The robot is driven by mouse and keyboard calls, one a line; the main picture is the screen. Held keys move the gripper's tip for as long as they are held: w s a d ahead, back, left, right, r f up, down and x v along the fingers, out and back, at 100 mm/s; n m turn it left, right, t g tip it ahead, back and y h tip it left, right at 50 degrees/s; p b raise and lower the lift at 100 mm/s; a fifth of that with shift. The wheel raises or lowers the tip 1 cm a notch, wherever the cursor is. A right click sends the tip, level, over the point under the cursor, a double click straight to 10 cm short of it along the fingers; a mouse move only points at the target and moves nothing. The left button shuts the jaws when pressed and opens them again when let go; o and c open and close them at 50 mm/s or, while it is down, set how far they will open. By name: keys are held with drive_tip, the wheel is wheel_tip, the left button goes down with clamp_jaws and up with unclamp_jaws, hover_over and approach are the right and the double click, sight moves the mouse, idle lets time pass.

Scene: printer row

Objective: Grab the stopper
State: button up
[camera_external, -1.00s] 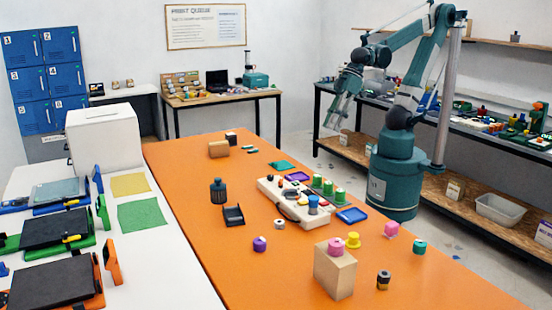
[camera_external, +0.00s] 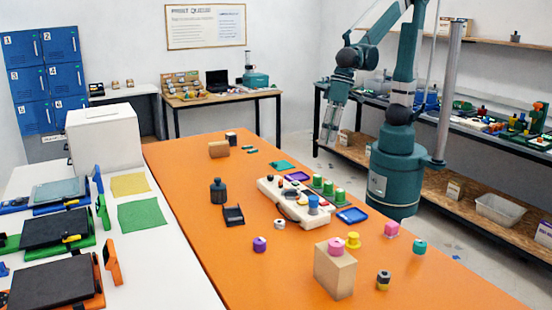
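I cannot tell for sure which thing is the stopper. Small round knob-like pieces stand on the orange table (camera_external: 190,220): a purple one (camera_external: 260,244), a pink one (camera_external: 336,246) on a tan block (camera_external: 334,272), a yellow one (camera_external: 355,242), a teal one (camera_external: 419,247) and a dark one (camera_external: 383,281). A dark bottle-shaped piece (camera_external: 218,192) stands upright left of the middle. My gripper (camera_external: 327,140) hangs pointing down beyond the table's right edge, away from all of these. It looks empty, but its fingers are too small to read.
A white tray (camera_external: 268,189) with several green and blue pieces lies mid-table, a blue tray (camera_external: 352,215) beside it. A black holder (camera_external: 233,215) stands left of the white tray. The table's front left is clear.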

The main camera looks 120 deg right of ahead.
drive_tip(key=w+a+f+m+g+p, duration=0.1)
drive_tip(key=w+a+f+m, duration=0.15)
drive_tip(key=a, duration=0.35)
drive_tip(key=w+a+f+m+g+p, duration=0.1)
drive_tip(key=w+a+f+m, duration=0.1)
drive_tip(key=w+a+f, duration=0.3)
drive_tip(key=m+g+h+p, duration=0.1)
drive_tip(key=m, duration=0.4)
hover_over(354, 235)
drive_tip(key=shift+n, duration=0.25)
drive_tip(key=f, duration=0.6)
drive_tip(key=d+f, duration=0.1)
drive_tip(key=f, duration=0.2)
drive_tip(key=shift+s+a+f, duration=0.1)
drive_tip(key=shift+a+f, duration=0.2)
drive_tip(key=shift+a, duration=0.05)
drive_tip(key=shift+f, duration=0.1)
drive_tip(key=shift+f, duration=1.2)
drive_tip(key=shift+f, duration=0.1)
drive_tip(key=shift+f+b, duration=0.4)
drive_tip(key=shift+f, duration=2.1)
drive_tip(key=shift+c, duration=0.4)
